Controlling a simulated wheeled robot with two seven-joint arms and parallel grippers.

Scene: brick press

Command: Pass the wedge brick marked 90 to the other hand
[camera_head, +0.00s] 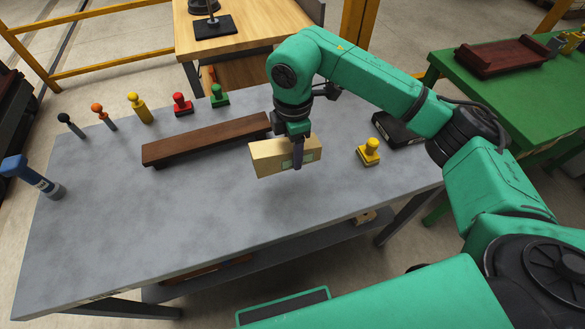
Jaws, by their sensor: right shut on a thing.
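A tan brick (266,160) is held above the middle of the grey table, in front of the dark brown bar. Pale green patches show on its near face, but I cannot read a number there. My right gripper (297,155) reaches down from above and is shut on this brick, with one dark finger across its near face. The other finger is hidden behind the brick. My left gripper is not in view.
The grey table (150,225) is clear at its left and front. A dark brown bar (200,140) lies behind the brick. Several coloured stamps stand along the back, a yellow one (368,152) at right near a black pad (395,130). A blue-handled tool (40,182) stands at left.

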